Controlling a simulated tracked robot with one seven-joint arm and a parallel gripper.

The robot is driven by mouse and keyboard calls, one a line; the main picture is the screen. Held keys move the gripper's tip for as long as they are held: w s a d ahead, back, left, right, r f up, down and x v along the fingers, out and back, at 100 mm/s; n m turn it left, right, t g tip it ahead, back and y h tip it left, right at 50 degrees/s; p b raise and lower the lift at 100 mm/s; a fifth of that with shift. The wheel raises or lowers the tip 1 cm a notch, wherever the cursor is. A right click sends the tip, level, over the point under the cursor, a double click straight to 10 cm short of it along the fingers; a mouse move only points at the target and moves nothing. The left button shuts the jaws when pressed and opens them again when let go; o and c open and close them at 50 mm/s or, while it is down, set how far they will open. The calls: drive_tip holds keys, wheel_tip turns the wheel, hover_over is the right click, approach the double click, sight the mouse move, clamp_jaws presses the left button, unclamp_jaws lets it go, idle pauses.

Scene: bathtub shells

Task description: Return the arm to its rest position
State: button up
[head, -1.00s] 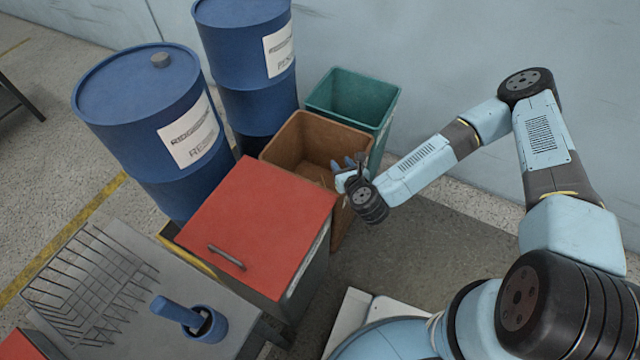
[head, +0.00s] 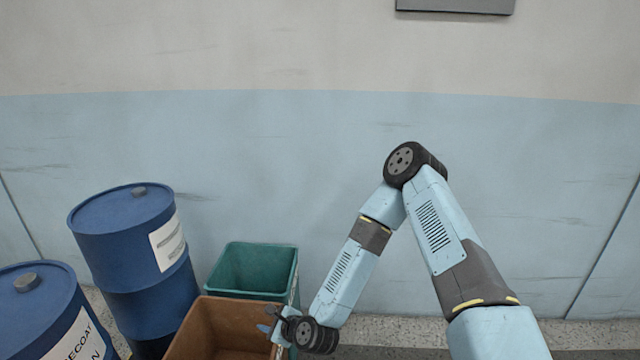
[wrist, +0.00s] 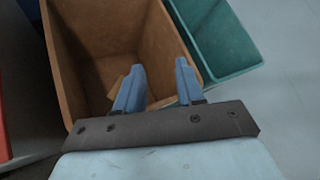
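My arm is raised and bent in the head view, with its elbow high in front of the wall. My gripper (head: 268,321) hangs at the right rim of the brown bin (head: 190,335). In the wrist view my gripper (wrist: 158,82) has its two blue fingers apart with nothing between them. The fingers point over the open brown bin (wrist: 70,40). A small brownish piece lies in that bin near the left finger; I cannot tell what it is.
A green bin (head: 250,268) stands behind the brown one. Two blue drums (head: 125,235) stand at the left. The wall (head: 320,150) is behind my arm, with a grey panel (head: 455,5) high on it. Free air lies above the bins.

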drive_tip(key=w+d+r+n+g+h, duration=0.25)
drive_tip(key=w+d+r+n, duration=0.45)
drive_tip(key=d+r+n, duration=0.5)
drive_tip(key=s+d+r+n+h, duration=0.1)
drive_tip(key=d+r+h, duration=0.1)
drive_tip(key=d+r, duration=0.45)
drive_tip(key=d+r+n+h, duration=0.15)
drive_tip(key=d+r, duration=0.25)
drive_tip(key=r, duration=0.6)
drive_tip(key=s+d+r+n+h, duration=0.3)
drive_tip(key=s+d+r, duration=0.7)
drive_tip(key=r, duration=0.3)
drive_tip(key=s+d+r+n, duration=0.1)
drive_tip(key=s+d+r, duration=0.2)
drive_tip(key=s, duration=0.4)
drive_tip(key=s+d+r+n, duration=0.1)
drive_tip(key=s+r, duration=0.3)
drive_tip(key=s, duration=0.4)
drive_tip(key=shift+d+r, duration=0.3)
drive_tip(key=shift+d, duration=0.6)
drive_tip(key=shift+s, duration=0.1)
